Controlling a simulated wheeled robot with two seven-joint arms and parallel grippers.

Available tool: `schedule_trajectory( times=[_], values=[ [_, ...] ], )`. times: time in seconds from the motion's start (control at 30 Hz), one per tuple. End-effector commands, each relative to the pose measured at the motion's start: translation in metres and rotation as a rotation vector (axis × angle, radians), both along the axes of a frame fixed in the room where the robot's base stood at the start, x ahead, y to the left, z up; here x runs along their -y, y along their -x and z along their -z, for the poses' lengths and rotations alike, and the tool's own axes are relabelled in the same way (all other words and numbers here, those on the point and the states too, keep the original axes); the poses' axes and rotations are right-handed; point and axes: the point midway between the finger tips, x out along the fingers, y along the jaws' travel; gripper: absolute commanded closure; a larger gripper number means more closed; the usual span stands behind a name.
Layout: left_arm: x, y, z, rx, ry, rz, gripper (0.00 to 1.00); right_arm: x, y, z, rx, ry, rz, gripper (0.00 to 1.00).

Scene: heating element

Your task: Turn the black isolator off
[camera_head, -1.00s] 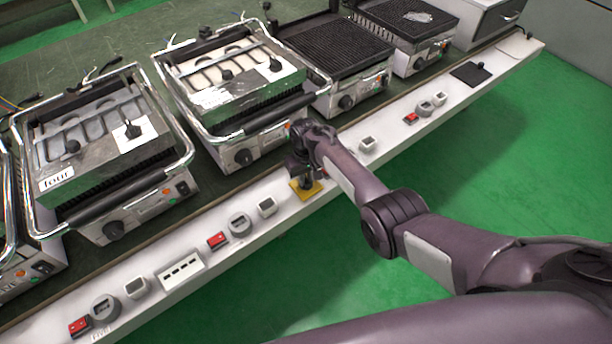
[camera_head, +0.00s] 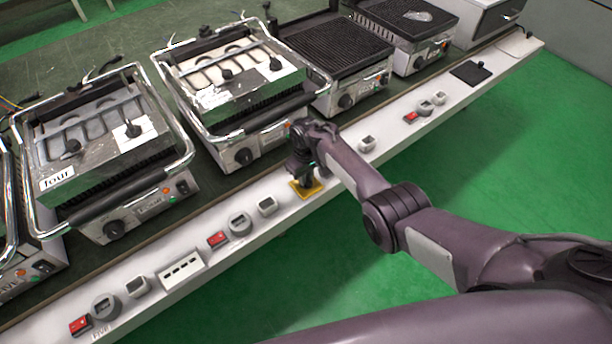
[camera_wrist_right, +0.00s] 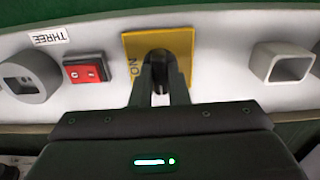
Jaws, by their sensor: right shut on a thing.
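A yellow plate (camera_head: 317,187) with a dark knob sits on the white front ledge. It also shows in the right wrist view (camera_wrist_right: 181,42), with the word ON on its left side. My right gripper (camera_head: 303,181) points down over this plate. In the wrist view its two fingers (camera_wrist_right: 162,88) are shut on the dark knob (camera_wrist_right: 158,60), which they partly hide. A separate black plate (camera_head: 466,74) with a small black knob (camera_head: 481,66) lies farther along the ledge at the upper right, apart from my gripper. My left gripper is not in view.
A red switch (camera_head: 217,240), a round grey socket (camera_head: 240,224) and a square socket (camera_head: 267,206) sit left of the yellow plate. Another square socket (camera_head: 366,144) is to its right. Contact grills (camera_head: 240,95) stand behind the ledge (camera_head: 335,185). Green floor is open in front.

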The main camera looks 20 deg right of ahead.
Motion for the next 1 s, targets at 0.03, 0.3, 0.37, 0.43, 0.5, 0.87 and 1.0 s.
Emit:
schedule_trajectory(
  times=[0.03,0.3,0.37,0.43,0.5,0.87,1.0],
  values=[
    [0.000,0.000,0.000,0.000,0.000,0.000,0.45,0.000,-0.002,-0.001,0.005,-0.001,-0.002,0.84],
    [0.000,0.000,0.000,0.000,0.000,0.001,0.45,0.000,-0.001,-0.001,0.002,-0.001,-0.001,0.64],
    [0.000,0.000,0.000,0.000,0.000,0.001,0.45,0.000,-0.001,-0.001,0.002,-0.001,0.000,0.64],
    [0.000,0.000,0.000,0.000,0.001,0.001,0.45,0.000,-0.001,-0.001,0.002,-0.001,0.000,0.64],
    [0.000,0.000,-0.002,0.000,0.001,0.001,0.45,0.000,-0.001,-0.003,0.002,-0.001,0.000,0.64],
    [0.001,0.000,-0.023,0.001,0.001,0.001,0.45,0.000,-0.001,-0.059,0.004,0.000,0.000,0.64],
    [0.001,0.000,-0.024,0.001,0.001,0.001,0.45,-0.001,-0.001,-0.073,0.004,-0.001,-0.001,0.64]
  ],
)
